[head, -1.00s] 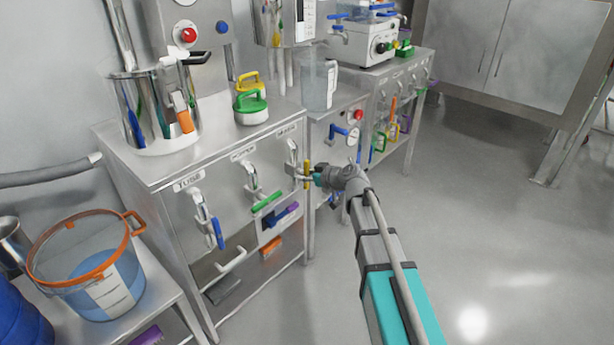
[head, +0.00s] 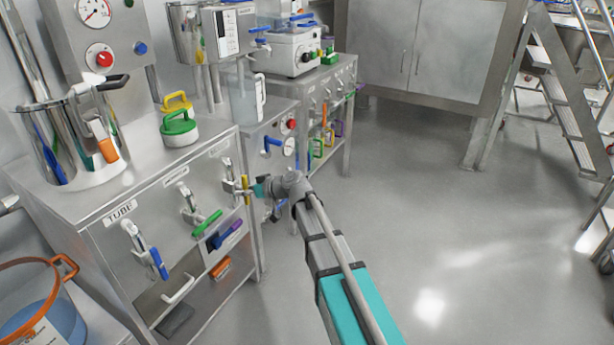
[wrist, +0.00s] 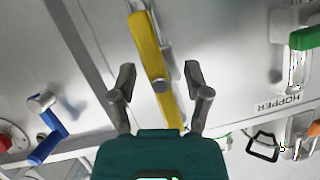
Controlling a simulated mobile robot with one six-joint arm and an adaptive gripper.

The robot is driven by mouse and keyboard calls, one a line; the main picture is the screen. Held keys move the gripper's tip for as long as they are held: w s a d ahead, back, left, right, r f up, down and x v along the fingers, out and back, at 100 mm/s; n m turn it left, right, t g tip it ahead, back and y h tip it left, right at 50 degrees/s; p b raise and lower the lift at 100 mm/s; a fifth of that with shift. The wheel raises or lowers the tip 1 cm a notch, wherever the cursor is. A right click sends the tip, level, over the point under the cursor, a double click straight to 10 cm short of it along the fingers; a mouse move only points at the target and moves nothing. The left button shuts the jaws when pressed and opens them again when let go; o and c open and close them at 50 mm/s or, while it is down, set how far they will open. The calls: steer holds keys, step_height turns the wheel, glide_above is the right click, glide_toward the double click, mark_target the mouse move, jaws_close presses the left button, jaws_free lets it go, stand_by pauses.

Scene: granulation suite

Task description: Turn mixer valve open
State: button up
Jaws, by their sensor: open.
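The valve with the yellow lever (head: 244,183) is the rightmost of three on the front of the steel cabinet; its label is too small to read in the head view. The lever hangs about upright. In the wrist view the yellow lever (wrist: 150,55) runs lengthwise between my fingers. My gripper (head: 250,188) is at this lever, and in the wrist view my gripper (wrist: 160,76) is open with one finger on each side of it. Both fingers look apart from the lever, though contact is hard to tell.
The green-handled valve (head: 207,222), labelled HOPPER in the wrist view, and the blue-handled TUBE valve (head: 158,262) are to the left. A blue lever (wrist: 48,138) shows beside a red button (wrist: 5,143). The floor (head: 430,200) to the right is clear.

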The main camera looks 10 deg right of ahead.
steer(key=shift+w+f+m+g+y+b, duration=0.1)
steer(key=shift+m+g+y+b, duration=0.45)
steer(key=shift+m, duration=0.65)
steer(key=m+g+y+b, duration=0.1)
steer(key=m+y, duration=0.1)
steer(key=m, duration=0.1)
steer(key=shift+b, duration=0.35)
steer(key=m+y+b, duration=0.1)
steer(key=m+b, duration=0.1)
steer(key=m, duration=0.1)
steer(key=m+y+b, duration=0.1)
steer(key=m+b, duration=0.1)
steer(key=m, duration=0.1)
steer(key=shift+g+y, duration=0.25)
steer(key=shift+y, duration=0.1)
steer(key=v, duration=1.4)
steer(key=s+d+r+n+g+h+p, duration=0.1)
steer(key=s+r+h+p, duration=0.5)
steer(key=p, duration=1.1)
steer(key=s+d+r+n+g+h+p, duration=0.1)
steer(key=s+r+h+p, duration=0.4)
steer(key=s+r+p, duration=0.5)
steer(key=r+g+p, duration=0.1)
steer(key=p, duration=0.6)
steer(key=shift+d+r+n+g+h, duration=0.25)
steer(key=shift+d+n+g+h, duration=0.05)
steer(key=shift+d+g+h, duration=0.1)
